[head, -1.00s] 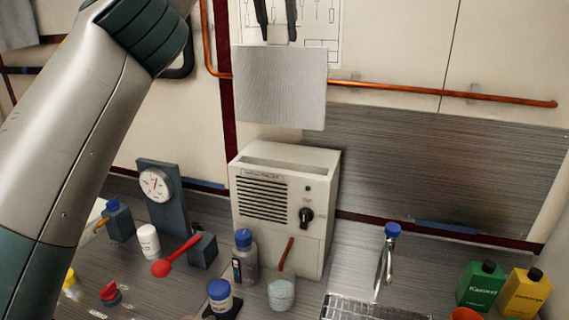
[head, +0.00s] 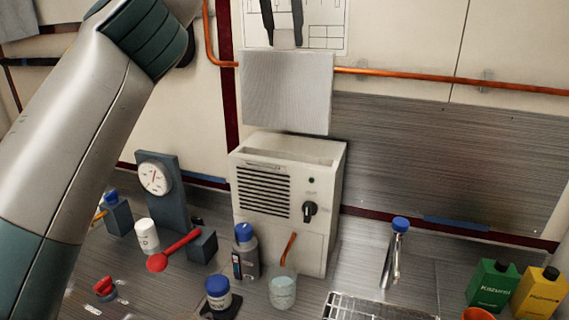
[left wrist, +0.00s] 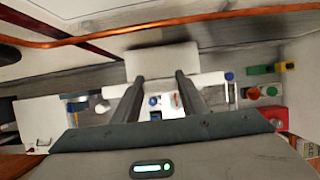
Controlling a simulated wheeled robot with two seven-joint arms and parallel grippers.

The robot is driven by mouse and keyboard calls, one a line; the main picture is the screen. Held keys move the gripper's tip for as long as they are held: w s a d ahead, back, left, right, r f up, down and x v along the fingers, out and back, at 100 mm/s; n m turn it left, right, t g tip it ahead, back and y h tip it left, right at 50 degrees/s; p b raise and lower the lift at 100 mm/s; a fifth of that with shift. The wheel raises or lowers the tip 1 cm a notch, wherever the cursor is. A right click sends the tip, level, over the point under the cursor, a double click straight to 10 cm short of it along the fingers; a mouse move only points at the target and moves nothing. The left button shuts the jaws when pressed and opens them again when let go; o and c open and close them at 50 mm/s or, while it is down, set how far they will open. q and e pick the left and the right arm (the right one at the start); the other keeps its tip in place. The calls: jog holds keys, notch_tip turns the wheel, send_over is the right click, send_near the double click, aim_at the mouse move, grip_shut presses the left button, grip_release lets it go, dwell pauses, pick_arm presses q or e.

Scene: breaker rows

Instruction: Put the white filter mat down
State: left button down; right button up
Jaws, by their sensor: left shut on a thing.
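The white filter mat (head: 287,92) is a thin, finely ribbed, pale square sheet. It hangs upright below my left gripper (head: 283,43) in the head view. That gripper is shut on the mat's top edge. The mat is over the rear top of a white box unit (head: 275,205) with an open top slot (head: 285,152), a side grille and a black knob. I cannot tell whether its lower edge touches the unit. In the left wrist view the mat (left wrist: 162,60) shows beyond the fingers. My right gripper is out of view.
A copper pipe (head: 450,79) runs along the wall behind the mat. A dial gauge (head: 155,178), red spoon (head: 172,250), blue-capped bottle (head: 245,255) and cup (head: 282,292) stand around the unit. Green (head: 492,288) and yellow (head: 540,295) bottles are at the right.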

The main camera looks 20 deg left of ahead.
pick_arm(q)
jog(key=b, duration=0.1)
send_over(283, 118)
jog(key=w, duration=0.1)
notch_tip(283, 118, down, 10)
jog(key=shift+a+r, duration=0.1)
jog(key=shift+r, duration=0.15)
notch_tip(283, 118, down, 12)
jog(key=p, duration=0.2)
jog(key=shift+f+p, duration=0.2)
jog(key=shift+p, duration=0.15)
jog(key=shift+f, duration=0.1)
notch_tip(283, 118, down, 3)
jog(key=shift+f+p, duration=0.2)
jog(key=shift+p, duration=0.55)
jog(key=shift+f, duration=0.35)
jog(key=c, duration=1.1)
grip_release()
jog(key=shift+f, duration=0.1)
